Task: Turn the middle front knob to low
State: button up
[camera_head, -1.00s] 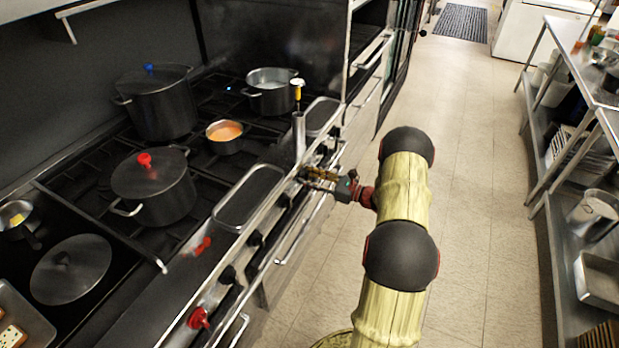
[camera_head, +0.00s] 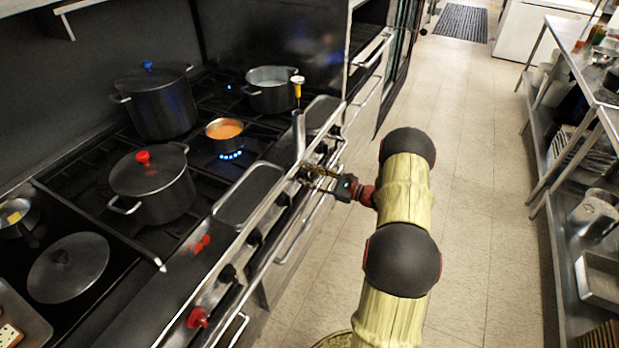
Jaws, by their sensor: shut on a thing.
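My gripper (camera_head: 318,178) reaches in from the right to the stove's front panel and is shut on a knob there. The fingers hide most of that knob, so its pointer and exact setting cannot be read. Other black knobs (camera_head: 254,237) run along the panel to the lower left of my gripper, with a red knob (camera_head: 197,317) at the near end.
A metal rail (camera_head: 262,262) runs along the stove front below the knobs. A lidded pot with a red top knob (camera_head: 155,185), a tall lidded pot (camera_head: 155,102) and an open pot (camera_head: 272,92) stand on the burners. The aisle floor (camera_head: 465,200) is clear.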

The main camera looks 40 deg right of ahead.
jog(key=shift+f+n+b, duration=0.1)
jog(key=shift+n+b, duration=0.45)
jog(key=shift+n, duration=0.95)
jog(key=o, duration=1.2)
jog(key=shift+c, duration=0.2)
jog(key=shift+s, duration=0.1)
jog(key=v, duration=1.2)
